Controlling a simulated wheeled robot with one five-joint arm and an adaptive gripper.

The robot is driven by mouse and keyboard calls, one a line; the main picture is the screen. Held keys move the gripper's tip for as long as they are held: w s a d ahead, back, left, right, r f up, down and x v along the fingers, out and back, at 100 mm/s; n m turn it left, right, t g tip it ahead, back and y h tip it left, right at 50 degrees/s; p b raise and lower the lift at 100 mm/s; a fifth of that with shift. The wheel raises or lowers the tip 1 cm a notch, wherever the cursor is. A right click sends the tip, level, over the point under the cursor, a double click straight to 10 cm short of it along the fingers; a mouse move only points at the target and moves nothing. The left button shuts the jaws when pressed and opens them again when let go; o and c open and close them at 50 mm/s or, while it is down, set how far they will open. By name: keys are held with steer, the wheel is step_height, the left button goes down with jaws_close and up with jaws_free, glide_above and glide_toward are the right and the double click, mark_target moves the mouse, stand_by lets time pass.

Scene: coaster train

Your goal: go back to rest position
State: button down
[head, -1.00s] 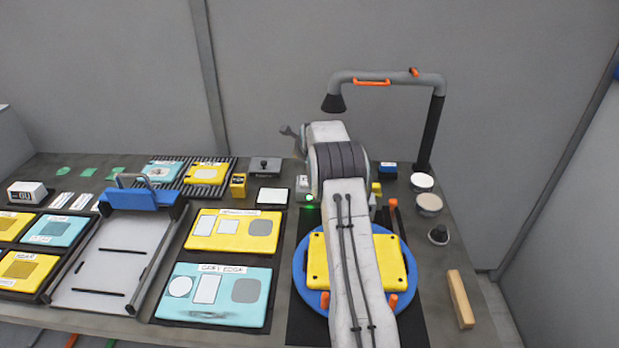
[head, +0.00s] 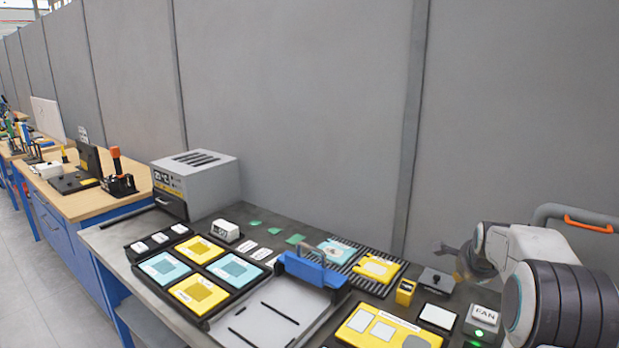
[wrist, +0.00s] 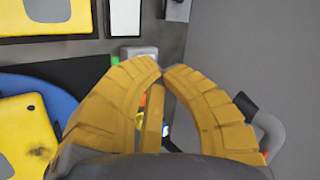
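My gripper (wrist: 161,70) shows large in the wrist view, its two yellow fingers curving together until the tips nearly meet. I see nothing held between the tips. In the head view my gripper (head: 458,258) is small and partly hidden by my arm at the right, above the bench near the back wall. A yellow plate (wrist: 25,135) on a blue round base (wrist: 58,100) shows at the left of the wrist view, apart from the fingers.
The bench holds a blue-clamped tray (head: 270,315), a rack of yellow and cyan plates (head: 185,297) and a ribbed mat (head: 347,268). A grey oven-like box (head: 200,185) stands at the far left end. The wall (head: 300,110) is close behind.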

steer(key=s+a+r+n+y, duration=0.1)
steer(key=s+a+r+n, duration=0.15)
steer(key=s+a, duration=0.2)
steer(key=s+a+r+n+g, duration=0.1)
steer(key=s+a+n, duration=0.3)
steer(key=s, duration=0.2)
steer(key=s+a+r+n+y, duration=0.1)
steer(key=s+a+r+n, duration=0.15)
steer(key=s+a, duration=0.3)
steer(key=s+a+f+n, duration=0.1)
steer(key=s+a+n, duration=0.1)
steer(key=s+n, duration=0.2)
steer(key=s+a+f+n+g, duration=0.1)
steer(key=s+a+f+n, duration=0.1)
steer(key=s, duration=0.9)
steer(key=s+a+f+n+g, duration=0.1)
steer(key=s+a+f+n, duration=0.1)
steer(key=s+n, duration=0.3)
steer(key=s, duration=0.3)
steer(key=shift+a+n+y, duration=0.3)
steer(key=shift+y, duration=0.1)
